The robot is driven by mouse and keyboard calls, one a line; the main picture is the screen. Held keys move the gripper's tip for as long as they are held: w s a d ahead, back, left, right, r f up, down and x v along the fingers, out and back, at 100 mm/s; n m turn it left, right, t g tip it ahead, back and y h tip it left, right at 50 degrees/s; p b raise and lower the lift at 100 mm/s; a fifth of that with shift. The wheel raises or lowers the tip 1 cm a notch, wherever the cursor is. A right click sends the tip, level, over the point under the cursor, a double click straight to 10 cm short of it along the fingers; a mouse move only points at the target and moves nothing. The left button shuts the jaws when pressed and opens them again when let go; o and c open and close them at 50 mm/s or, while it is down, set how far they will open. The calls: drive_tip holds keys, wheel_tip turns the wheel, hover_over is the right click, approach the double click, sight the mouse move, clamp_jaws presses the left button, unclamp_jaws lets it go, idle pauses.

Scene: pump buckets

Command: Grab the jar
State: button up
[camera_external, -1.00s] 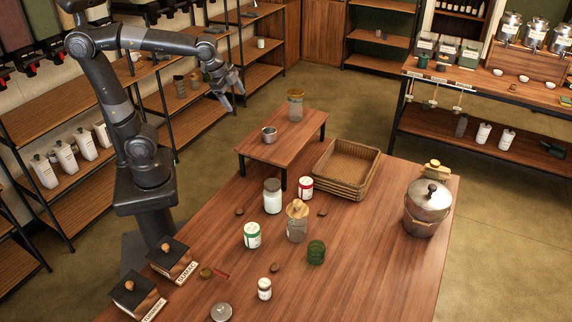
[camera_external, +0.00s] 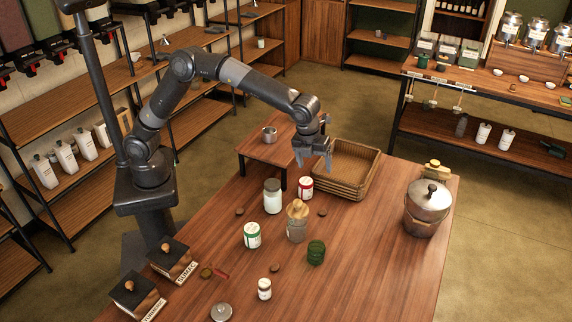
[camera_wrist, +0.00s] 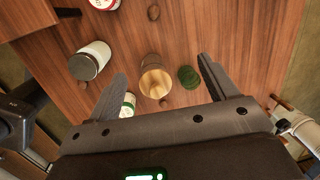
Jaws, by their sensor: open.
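Several jars stand on the wooden table. A clear jar with a wooden lid (camera_external: 297,226) stands upright near the middle; in the wrist view this jar (camera_wrist: 155,80) shows between my fingers. A white jar with a grey lid (camera_external: 272,198) is to its left and farther back. A red-labelled jar (camera_external: 306,188) is behind it, and a green-labelled jar (camera_external: 252,236) is to its left. A small white jar (camera_external: 264,289) is nearer the front. My gripper (camera_external: 314,162) is open and empty, pointing down above the table, apart from the jars.
A wicker basket (camera_external: 352,188) and a low wooden riser (camera_external: 255,150) with a metal cup (camera_external: 269,135) are near my arm. A metal pot (camera_external: 427,212) stands at the right. The table's right front is clear.

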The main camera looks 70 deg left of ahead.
drive_tip(key=d+f+m+g, duration=0.1)
drive_tip(key=d+f+m, duration=0.4)
drive_tip(key=d+f, duration=0.55)
drive_tip(key=m+g, duration=0.1)
drive_tip(key=m, duration=0.2)
approach(314, 253)
wheel_tip(314, 253, down, 2)
drive_tip(key=w+a, duration=0.2)
drive_tip(key=a, duration=0.1)
drive_tip(key=f, duration=0.5)
drive_tip(key=shift+s+d+f, duration=0.1)
drive_tip(key=shift+d+f, duration=0.1)
drive_tip(key=shift+f, duration=0.15)
drive_tip(key=f, duration=0.5)
drive_tip(key=shift+s+d+f, duration=0.15)
drive_tip(key=shift+s+d, duration=0.15)
drive_tip(key=c, duration=1.2)
